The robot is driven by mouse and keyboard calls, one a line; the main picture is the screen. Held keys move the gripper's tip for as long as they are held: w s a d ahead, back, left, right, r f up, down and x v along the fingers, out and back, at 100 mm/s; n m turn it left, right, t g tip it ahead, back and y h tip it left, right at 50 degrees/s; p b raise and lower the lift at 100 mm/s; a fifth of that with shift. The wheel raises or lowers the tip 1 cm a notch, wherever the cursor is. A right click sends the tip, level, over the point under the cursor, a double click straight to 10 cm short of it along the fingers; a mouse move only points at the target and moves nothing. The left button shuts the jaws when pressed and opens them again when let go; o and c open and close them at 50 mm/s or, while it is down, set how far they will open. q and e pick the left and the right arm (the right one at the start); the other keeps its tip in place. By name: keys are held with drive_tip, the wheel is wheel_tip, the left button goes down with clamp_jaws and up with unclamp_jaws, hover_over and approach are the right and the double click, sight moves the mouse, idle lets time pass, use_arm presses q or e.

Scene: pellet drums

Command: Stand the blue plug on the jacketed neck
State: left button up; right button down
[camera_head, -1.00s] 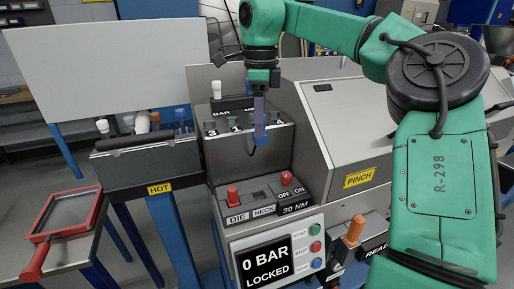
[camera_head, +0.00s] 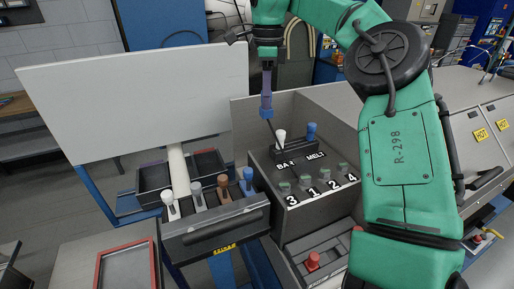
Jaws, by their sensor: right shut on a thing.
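My right gripper (camera_head: 267,92) points down above the back left of the console, shut on a small blue piece (camera_head: 266,113) that looks like a blue plug. A thin dark stem or lead hangs from it down toward the BAR and MELT block. The piece looks apart from the block. Another blue plug (camera_head: 311,131) and a white plug (camera_head: 281,137) stand upright in that block (camera_head: 296,152). A further blue plug (camera_head: 248,180) stands at the right end of the rack. I cannot make out which part is the jacketed neck. My left gripper is not in view.
The rack (camera_head: 214,232) also holds white, grey and brown plugs. Dark open trays (camera_head: 154,178) and a large pale panel (camera_head: 140,110) stand behind it. A numbered console (camera_head: 318,205) is below the gripper. A red-rimmed tray (camera_head: 98,272) lies front left.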

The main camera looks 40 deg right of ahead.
wheel_tip(320, 180, down, 13)
drive_tip(key=p, duration=0.2)
drive_tip(key=shift+w+r+p, duration=0.1)
drive_tip(key=shift+p, duration=0.25)
drive_tip(key=shift+s+f+p, duration=0.15)
drive_tip(key=shift+f+p, duration=0.15)
drive_tip(key=shift+f, duration=0.35)
drive_tip(key=shift+s+f+p, duration=0.15)
drive_tip(key=shift+f+p, duration=0.1)
drive_tip(key=shift+f, duration=0.35)
drive_tip(key=shift+s+f, duration=0.1)
drive_tip(key=shift+f, duration=0.1)
drive_tip(key=c, duration=0.8)
unclamp_jaws()
drive_tip(key=o, duration=0.4)
drive_tip(key=shift+o, duration=0.2)
drive_tip(key=shift+w, duration=0.2)
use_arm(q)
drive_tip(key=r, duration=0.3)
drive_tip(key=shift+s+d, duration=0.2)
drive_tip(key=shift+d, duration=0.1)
use_arm(e)
drive_tip(key=shift+f, duration=0.1)
